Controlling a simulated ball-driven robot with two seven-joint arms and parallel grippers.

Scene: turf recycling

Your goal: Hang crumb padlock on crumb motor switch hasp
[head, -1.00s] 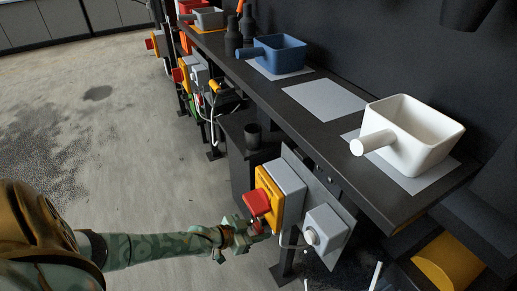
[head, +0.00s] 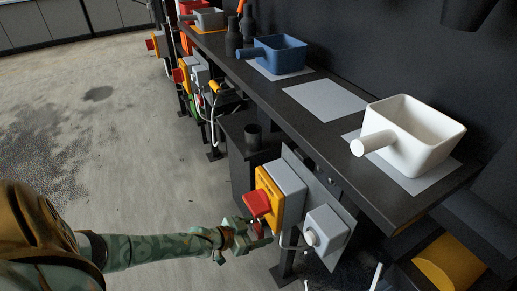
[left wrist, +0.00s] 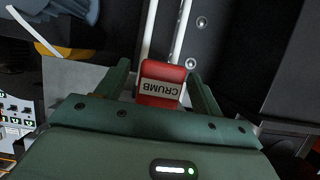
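The red crumb padlock (left wrist: 160,84), its white label reading CRUMB upside down, sits between the fingers of my left gripper (left wrist: 160,72) in the left wrist view. The fingers stand apart on either side of it, with narrow gaps showing. In the head view my left gripper (head: 250,234) is just below the red handle of the crumb motor switch (head: 268,197), a yellow and grey box on a panel. My right gripper is out of view.
A grey box with a round knob (head: 325,235) is right of the switch on the same panel. The dark bench above carries a white tub (head: 415,140) and a blue tub (head: 280,54). Bare floor (head: 130,150) lies open to the left.

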